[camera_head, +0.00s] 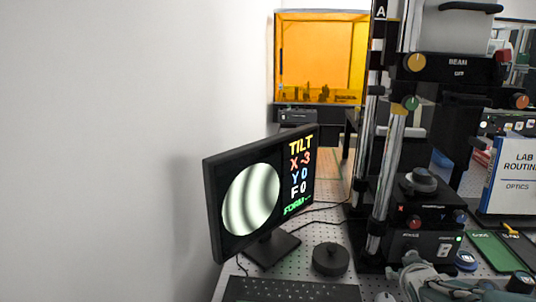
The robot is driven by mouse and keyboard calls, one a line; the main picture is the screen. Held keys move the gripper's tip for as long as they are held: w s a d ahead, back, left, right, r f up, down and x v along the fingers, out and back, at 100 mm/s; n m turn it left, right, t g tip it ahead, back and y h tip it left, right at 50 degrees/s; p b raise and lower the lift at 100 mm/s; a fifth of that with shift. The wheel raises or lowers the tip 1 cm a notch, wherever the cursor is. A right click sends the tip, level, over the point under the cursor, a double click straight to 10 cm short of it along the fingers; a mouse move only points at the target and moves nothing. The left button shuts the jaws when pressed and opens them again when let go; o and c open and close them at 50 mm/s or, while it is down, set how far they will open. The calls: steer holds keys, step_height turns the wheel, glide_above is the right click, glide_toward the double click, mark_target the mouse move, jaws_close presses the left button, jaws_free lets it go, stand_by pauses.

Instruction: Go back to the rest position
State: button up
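Part of my arm with my gripper (425,282) shows at the bottom edge, right of centre, cut off by the frame. It is in front of the base of the interferometer stand (405,235). Its fingers are not clear enough to tell open from shut, and nothing held can be made out. The monitor (262,190) stands left of the stand and shows curved dark and light fringes in a circle. Its text reads TILT, X -3, Y 0, F 0. A round dark piece (421,180) sits on the stand's stage.
A black round knob-like puck (330,259) and a keyboard (290,290) lie on the perforated table (300,262). A Lab Routine binder (512,180) and a green mat (492,251) are at right. An amber enclosure (320,55) stands behind. A bare wall fills the left.

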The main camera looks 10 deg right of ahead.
steer(key=s+a+r+g+y, duration=0.1)
steer(key=s+a+g+y, duration=0.1)
steer(key=s+a, duration=0.6)
steer(key=s+a+r+g+y, duration=0.2)
steer(key=s+a, duration=0.6)
steer(key=a, duration=0.6)
steer(key=shift+r+n+g+y, duration=0.25)
steer(key=shift+n+g+y, duration=0.15)
steer(key=shift+g+y, duration=0.15)
steer(key=shift+s, duration=0.15)
